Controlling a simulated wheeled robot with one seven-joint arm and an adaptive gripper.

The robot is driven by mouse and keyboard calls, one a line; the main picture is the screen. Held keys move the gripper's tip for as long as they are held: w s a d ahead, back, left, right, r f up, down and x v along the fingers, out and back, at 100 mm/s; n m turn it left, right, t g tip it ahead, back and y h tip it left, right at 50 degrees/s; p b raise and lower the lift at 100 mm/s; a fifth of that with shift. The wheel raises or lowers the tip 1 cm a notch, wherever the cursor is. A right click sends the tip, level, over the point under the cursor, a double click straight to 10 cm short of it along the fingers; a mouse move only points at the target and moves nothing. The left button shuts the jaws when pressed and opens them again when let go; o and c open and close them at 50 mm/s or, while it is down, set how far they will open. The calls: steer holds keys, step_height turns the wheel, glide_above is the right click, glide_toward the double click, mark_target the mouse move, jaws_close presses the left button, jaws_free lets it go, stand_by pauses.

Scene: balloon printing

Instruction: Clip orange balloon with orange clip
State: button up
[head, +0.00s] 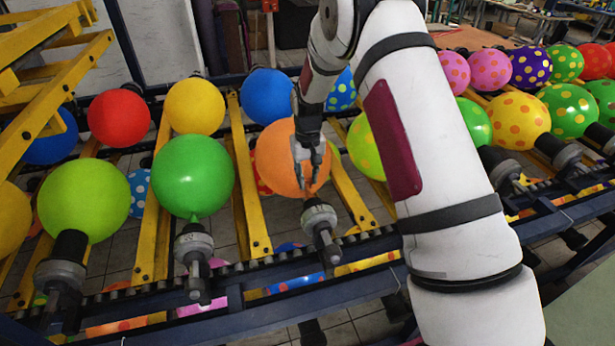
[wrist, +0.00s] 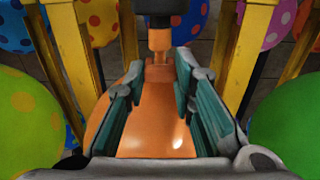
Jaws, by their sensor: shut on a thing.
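The orange balloon (head: 277,160) sits on the rack, its neck toward a grey nozzle (head: 320,217). My gripper (head: 311,176) is in front of the balloon, pointing down at its neck. In the wrist view, the orange balloon (wrist: 158,115) fills the space below and between my fingers (wrist: 158,76). A small blocky orange piece, which looks like the orange clip (wrist: 159,73), is between the fingertips at the balloon's neck, just below the nozzle end. The clip and neck share one colour, so I cannot tell exactly how the clip sits on the neck.
A green balloon (head: 193,176) is to the left and a yellow-green dotted balloon (head: 365,147) to the right. Yellow rails (head: 247,180) run close on both sides. Other nozzles (head: 193,250) line the dark front beam (head: 240,268).

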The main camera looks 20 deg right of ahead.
steer(key=shift+f+b, duration=0.4)
steer(key=shift+f, duration=1.2)
stand_by(0.8)
steer(key=o, duration=1)
steer(key=shift+r, duration=0.1)
steer(key=shift+r, duration=4.45)
